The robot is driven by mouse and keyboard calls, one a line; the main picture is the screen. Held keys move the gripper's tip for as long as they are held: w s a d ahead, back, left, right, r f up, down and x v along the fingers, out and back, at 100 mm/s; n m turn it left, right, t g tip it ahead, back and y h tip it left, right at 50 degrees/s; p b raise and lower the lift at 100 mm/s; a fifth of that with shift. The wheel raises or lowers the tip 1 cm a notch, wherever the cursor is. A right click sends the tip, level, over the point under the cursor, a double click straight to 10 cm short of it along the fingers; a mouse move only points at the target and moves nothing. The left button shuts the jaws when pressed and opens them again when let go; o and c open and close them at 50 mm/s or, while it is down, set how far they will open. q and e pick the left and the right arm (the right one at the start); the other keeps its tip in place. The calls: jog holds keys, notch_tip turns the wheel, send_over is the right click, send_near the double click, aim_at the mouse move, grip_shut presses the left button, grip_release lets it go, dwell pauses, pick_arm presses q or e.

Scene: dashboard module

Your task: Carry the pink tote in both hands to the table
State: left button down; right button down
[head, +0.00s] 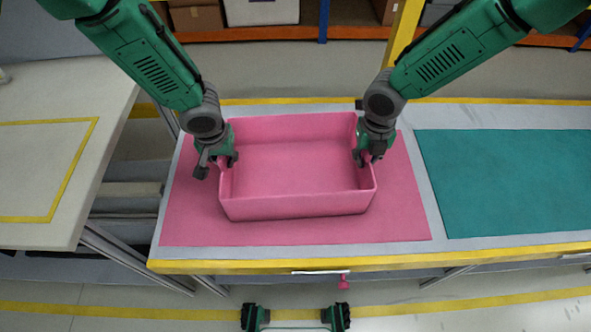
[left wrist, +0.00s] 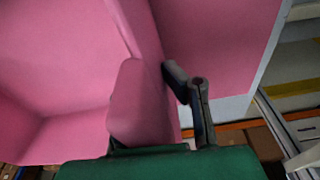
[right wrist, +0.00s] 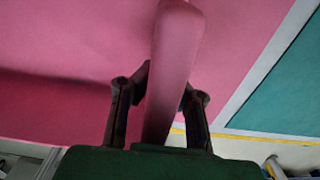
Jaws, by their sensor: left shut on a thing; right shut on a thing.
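The pink tote (head: 297,206) is an open, empty box over the pink mat (head: 400,220) on the table (head: 300,262). I cannot tell whether it rests on the mat or hangs just above it. My left gripper (head: 223,164) is shut on the tote's left wall; the wall (left wrist: 135,105) shows at the fingers in the left wrist view. My right gripper (head: 366,158) is shut on the tote's right wall; the wall edge (right wrist: 172,70) runs between the fingers in the right wrist view.
A teal mat (head: 510,180) lies on the table to the right. A pale bench (head: 50,150) with a yellow outline stands at the left. Shelves with boxes (head: 262,10) stand at the back. A small pink object (head: 343,282) shows below the table's front edge.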

pick_arm(q)
jog(key=shift+s, duration=0.1)
